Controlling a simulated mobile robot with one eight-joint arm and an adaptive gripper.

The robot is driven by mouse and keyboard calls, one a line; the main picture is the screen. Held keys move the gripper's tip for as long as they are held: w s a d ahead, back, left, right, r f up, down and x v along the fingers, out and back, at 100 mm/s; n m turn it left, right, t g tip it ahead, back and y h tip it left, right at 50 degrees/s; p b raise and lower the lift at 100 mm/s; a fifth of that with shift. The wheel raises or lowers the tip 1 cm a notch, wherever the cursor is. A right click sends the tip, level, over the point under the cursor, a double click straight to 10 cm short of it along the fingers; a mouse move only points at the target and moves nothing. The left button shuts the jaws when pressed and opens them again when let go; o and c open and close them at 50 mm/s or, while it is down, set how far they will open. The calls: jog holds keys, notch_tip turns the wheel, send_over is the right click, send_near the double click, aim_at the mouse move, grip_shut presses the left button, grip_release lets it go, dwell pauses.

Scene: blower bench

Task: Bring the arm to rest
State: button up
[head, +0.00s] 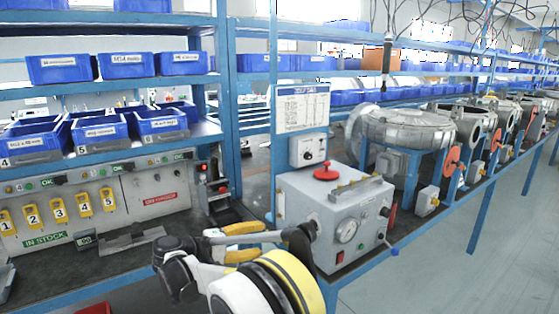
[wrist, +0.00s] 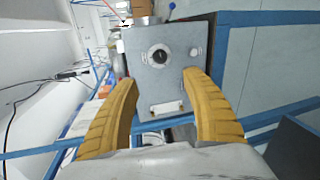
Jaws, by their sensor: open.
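My gripper (head: 262,241) is low in the middle of the head view, over the front of the blue-framed bench. Its two yellow fingers are spread apart and nothing is between them. In the wrist view my gripper (wrist: 160,76) shows the same wide gap, with a grey box face with a black knob (wrist: 159,56) beyond it. My arm's black, white and yellow links cover part of the bench edge in the head view.
A grey control box (head: 335,215) with a gauge and red knob stands right of my gripper. A blower housing (head: 405,128) is behind it. Shelves with blue bins (head: 60,68) are at left, above yellow numbered tags (head: 58,208). Floor at right is clear.

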jog(key=s+d+r+m+g+y, duration=0.1)
jog(key=s+d+r+g+y, duration=0.25)
jog(key=d, duration=0.65)
jog(key=s+d+r+m+t+y, duration=0.1)
jog(key=s+d+r+y, duration=0.1)
jog(key=s+d+r, duration=0.6)
jog(key=s+d+f+m+y, duration=0.2)
jog(key=s+f, duration=0.1)
jog(key=s, duration=0.4)
jog(key=s+d+f+m+y, duration=0.2)
jog(key=s+d+f+y, duration=0.1)
jog(key=s, duration=0.5)
jog(key=s+d+f+m+y, duration=0.2)
jog(key=s+f, duration=0.1)
jog(key=s, duration=0.5)
jog(key=shift+d+t, duration=0.25)
jog(key=shift+t, duration=0.2)
